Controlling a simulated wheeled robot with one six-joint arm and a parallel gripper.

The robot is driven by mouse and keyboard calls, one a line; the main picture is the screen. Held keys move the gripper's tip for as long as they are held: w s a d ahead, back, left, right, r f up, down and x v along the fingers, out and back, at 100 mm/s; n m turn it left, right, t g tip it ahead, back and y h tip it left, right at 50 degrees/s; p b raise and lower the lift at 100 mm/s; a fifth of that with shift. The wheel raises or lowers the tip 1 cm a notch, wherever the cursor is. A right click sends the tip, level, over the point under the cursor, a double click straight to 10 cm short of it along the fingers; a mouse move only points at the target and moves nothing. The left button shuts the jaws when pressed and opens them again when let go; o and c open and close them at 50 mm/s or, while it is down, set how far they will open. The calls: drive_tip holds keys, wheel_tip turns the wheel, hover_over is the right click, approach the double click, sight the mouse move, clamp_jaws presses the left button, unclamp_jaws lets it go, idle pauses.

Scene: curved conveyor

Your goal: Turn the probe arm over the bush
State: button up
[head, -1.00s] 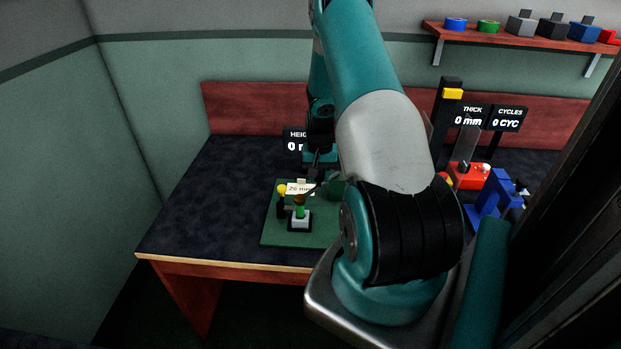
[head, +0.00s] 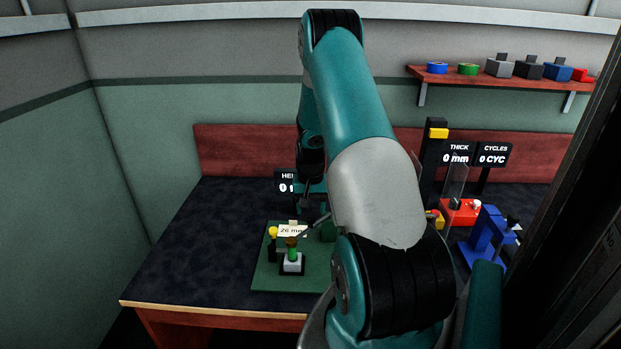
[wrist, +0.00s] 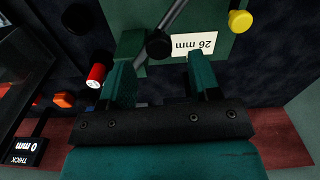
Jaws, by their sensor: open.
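The green bush (head: 292,256) stands upright in a pale block on a green base plate (head: 262,275). A brownish piece sits at its top; I cannot tell whether they touch. The probe arm, a thin grey rod (head: 321,220), slants from the right toward the bush top. In the wrist view the rod (wrist: 175,17) runs past a black knob (wrist: 158,44) in front of my gripper (wrist: 162,72). My gripper is open, its fingers either side of the rod and knob, not closed on them. In the head view my arm mostly hides the gripper. The bush is not in the wrist view.
A yellow knob (head: 272,232) and a "26 mm" card (head: 292,231) stand by the bush. A red device (head: 460,211) and blue device (head: 487,235) are at the right. A red cylinder (wrist: 97,75) lies near one finger. The table's left (head: 190,250) is clear.

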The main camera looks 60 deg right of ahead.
sight(310, 217)
wheel_tip(310, 217, up, 14)
drive_tip(key=b, duration=0.2)
idle(0.5)
drive_tip(key=w+a+r+n, duration=0.1)
drive_tip(key=a+r+n, duration=0.15)
drive_tip(key=a, duration=0.65)
drive_tip(key=w+a+r+n+t+y, duration=0.1)
drive_tip(key=w+a+r+n, duration=0.15)
drive_tip(key=a, duration=0.65)
drive_tip(key=w+a+r+n, duration=0.15)
drive_tip(key=a+n, duration=0.25)
drive_tip(key=a, duration=0.5)
drive_tip(key=s+a+r+n+g+y, duration=0.1)
drive_tip(key=s+a+r+n+y, duration=0.2)
drive_tip(key=s+a+n, duration=0.6)
drive_tip(key=s+a, duration=0.9)
drive_tip(key=a, duration=0.3)
drive_tip(key=shift+r, duration=0.15)
